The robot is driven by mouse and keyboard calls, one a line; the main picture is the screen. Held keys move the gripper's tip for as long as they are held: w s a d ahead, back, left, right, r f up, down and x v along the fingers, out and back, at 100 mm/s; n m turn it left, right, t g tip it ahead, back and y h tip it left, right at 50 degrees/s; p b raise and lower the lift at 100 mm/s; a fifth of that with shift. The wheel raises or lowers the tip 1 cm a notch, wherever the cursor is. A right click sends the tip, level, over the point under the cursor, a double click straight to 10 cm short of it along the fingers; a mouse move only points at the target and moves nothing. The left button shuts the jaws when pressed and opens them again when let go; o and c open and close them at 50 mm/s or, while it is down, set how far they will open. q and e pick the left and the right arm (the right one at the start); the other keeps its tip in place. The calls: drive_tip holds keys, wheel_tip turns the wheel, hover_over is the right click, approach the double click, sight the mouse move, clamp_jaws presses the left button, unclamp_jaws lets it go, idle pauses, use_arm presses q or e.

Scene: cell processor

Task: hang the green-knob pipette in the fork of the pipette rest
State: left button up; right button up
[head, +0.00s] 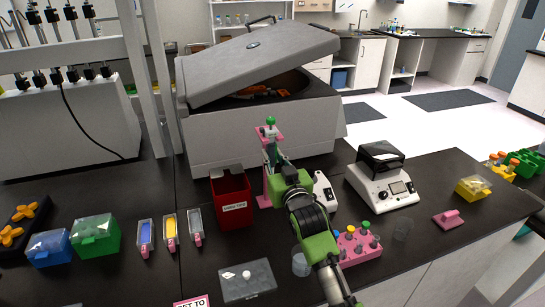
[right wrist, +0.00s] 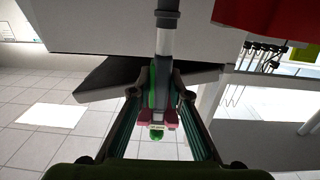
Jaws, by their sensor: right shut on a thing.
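The green-knob pipette (head: 270,143) is upright in the head view, its green knob at the top. The pink pipette rest (head: 264,188) stands on the bench beside the red bin, partly hidden by my arm. Its pink fork (head: 262,132) is at the height of the pipette's upper part, just below the knob. My right gripper (head: 277,163) is shut on the pipette. In the right wrist view the pipette (right wrist: 158,85) is between my fingers (right wrist: 157,95), and pink fork parts (right wrist: 172,117) show on both sides of it near the knob. Whether it bears on the fork is unclear. My left gripper is out of view.
A large grey centrifuge (head: 250,130) with its lid raised stands close behind. A red bin (head: 231,200) is left of the rest. A white device (head: 383,185) and a pink rack (head: 358,246) are to the right. A clear-lidded box (head: 246,281) lies in front.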

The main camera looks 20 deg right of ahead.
drive_tip(key=shift+f, duration=0.2)
drive_tip(key=o, duration=0.7)
drive_tip(key=shift+s, duration=0.15)
drive_tip(key=s, duration=1.1)
drive_tip(key=shift+s+d, duration=0.1)
drive_tip(key=shift+s, duration=0.3)
